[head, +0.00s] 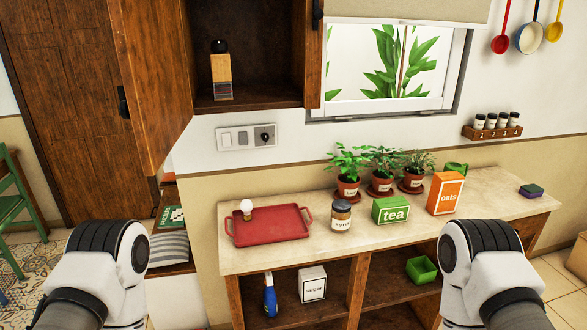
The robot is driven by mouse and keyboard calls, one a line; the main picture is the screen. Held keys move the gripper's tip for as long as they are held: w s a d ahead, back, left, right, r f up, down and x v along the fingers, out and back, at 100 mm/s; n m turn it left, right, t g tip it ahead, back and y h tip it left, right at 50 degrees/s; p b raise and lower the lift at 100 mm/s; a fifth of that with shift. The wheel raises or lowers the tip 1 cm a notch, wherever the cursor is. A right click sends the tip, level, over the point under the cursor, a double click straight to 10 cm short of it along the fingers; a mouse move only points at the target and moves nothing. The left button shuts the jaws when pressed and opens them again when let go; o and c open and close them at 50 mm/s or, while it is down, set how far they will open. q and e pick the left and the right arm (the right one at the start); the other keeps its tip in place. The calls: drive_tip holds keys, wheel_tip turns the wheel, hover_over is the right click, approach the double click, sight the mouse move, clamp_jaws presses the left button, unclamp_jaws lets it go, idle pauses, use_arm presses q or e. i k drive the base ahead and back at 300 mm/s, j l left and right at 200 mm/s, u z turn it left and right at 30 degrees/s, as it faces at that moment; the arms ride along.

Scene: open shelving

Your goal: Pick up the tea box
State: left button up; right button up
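The tea box (391,210) is a small green box with a white "tea" label. It lies on the pale countertop (290,257), between a dark-lidded jar (340,216) on its left and an orange oats box (445,193) on its right. It is apart from both, with potted plants behind it. White and black links of my two arms show at the lower left and lower right. Neither gripper shows, so I cannot see their fingers or anything in them.
A red tray (268,226) with a light bulb (246,208) at its left edge sits left of the jar. Potted herbs (381,184) stand behind. A wooden cabinet (250,45) hangs open above. The counter in front of the tea box is clear.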

sight(395, 209)
drive_tip(key=k+j, duration=0.1)
drive_tip(key=j, duration=0.35)
drive_tip(key=k+j, duration=0.1)
drive_tip(key=j, duration=0.85)
drive_tip(key=i, duration=0.35)
drive_tip(key=i+z, duration=0.3)
drive_tip(key=k+z, duration=0.1)
drive_tip(key=z, duration=0.75)
drive_tip(key=i+l+u, duration=0.1)
drive_tip(key=i+l, duration=0.15)
drive_tip(key=i+l+u, duration=0.1)
drive_tip(key=l, duration=0.3)
drive_tip(key=i+l+u, duration=0.1)
drive_tip(key=i+l, duration=0.25)
drive_tip(key=i+l+u, duration=0.1)
drive_tip(key=l, duration=0.25)
drive_tip(key=i+l+u, duration=0.1)
drive_tip(key=i+l, duration=0.2)
drive_tip(key=i+l+u, duration=0.1)
drive_tip(key=l, duration=0.35)
drive_tip(key=i+l+u, duration=0.1)
drive_tip(key=i+l, duration=0.15)
drive_tip(key=l, duration=0.2)
